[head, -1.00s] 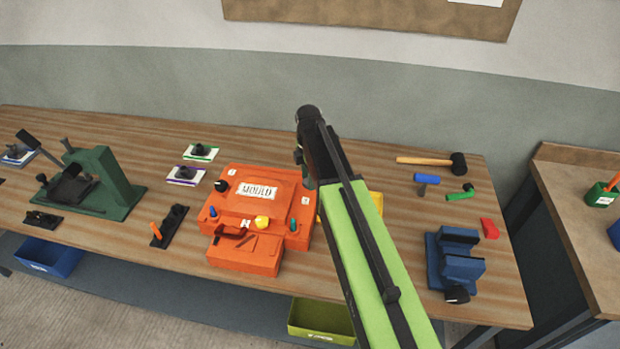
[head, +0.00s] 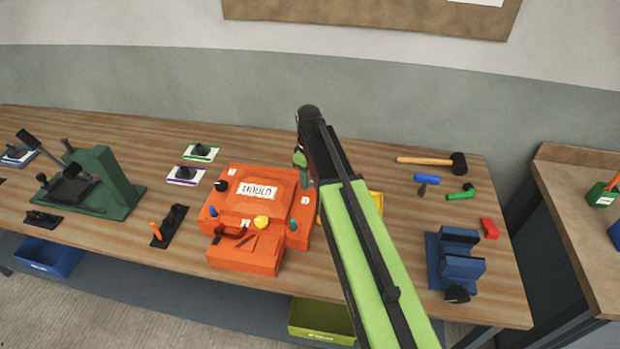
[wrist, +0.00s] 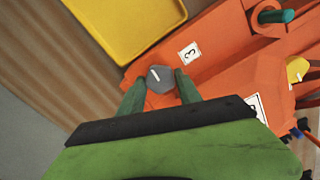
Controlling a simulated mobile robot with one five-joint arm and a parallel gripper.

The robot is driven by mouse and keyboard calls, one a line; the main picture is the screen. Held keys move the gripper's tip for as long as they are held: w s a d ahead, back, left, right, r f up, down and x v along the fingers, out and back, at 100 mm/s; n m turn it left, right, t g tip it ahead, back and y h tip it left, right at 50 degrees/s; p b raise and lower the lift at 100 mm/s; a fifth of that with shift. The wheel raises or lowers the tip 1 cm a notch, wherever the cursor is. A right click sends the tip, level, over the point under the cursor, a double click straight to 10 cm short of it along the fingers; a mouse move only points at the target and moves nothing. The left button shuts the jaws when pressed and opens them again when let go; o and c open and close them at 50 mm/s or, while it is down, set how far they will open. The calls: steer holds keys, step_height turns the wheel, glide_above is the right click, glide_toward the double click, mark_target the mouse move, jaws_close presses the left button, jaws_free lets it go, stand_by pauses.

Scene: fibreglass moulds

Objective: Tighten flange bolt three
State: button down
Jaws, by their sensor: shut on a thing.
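The orange mould (head: 245,250) sits on the wooden bench, with a MOULD label on top. In the wrist view, flange bolt three (wrist: 160,79) is a grey hex head with a white line across it, beside the label 3 (wrist: 188,53). My gripper (wrist: 159,81) has its two green fingers shut on opposite sides of this bolt head.
A yellow tray (wrist: 118,50) lies right beside the mould. Blue (head: 213,211), yellow (head: 261,221) and teal (head: 293,226) knobs stand on the mould. A blue vice (head: 455,262), a mallet (head: 430,160) and small tools lie to the right. A green press (head: 115,180) stands left.

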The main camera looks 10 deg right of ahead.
steer(key=m, duration=0.4)
steer(key=shift+s+m, duration=0.2)
steer(key=shift+m, duration=0.1)
steer(key=m, duration=0.3)
steer(key=shift+m, duration=0.3)
steer(key=m, duration=0.4)
steer(key=shift+m, duration=0.3)
steer(key=m, duration=0.3)
steer(key=shift+m, duration=0.3)
steer(key=m, duration=1.2)
steer(key=shift+w+m, duration=0.1)
steer(key=shift+m, duration=2)
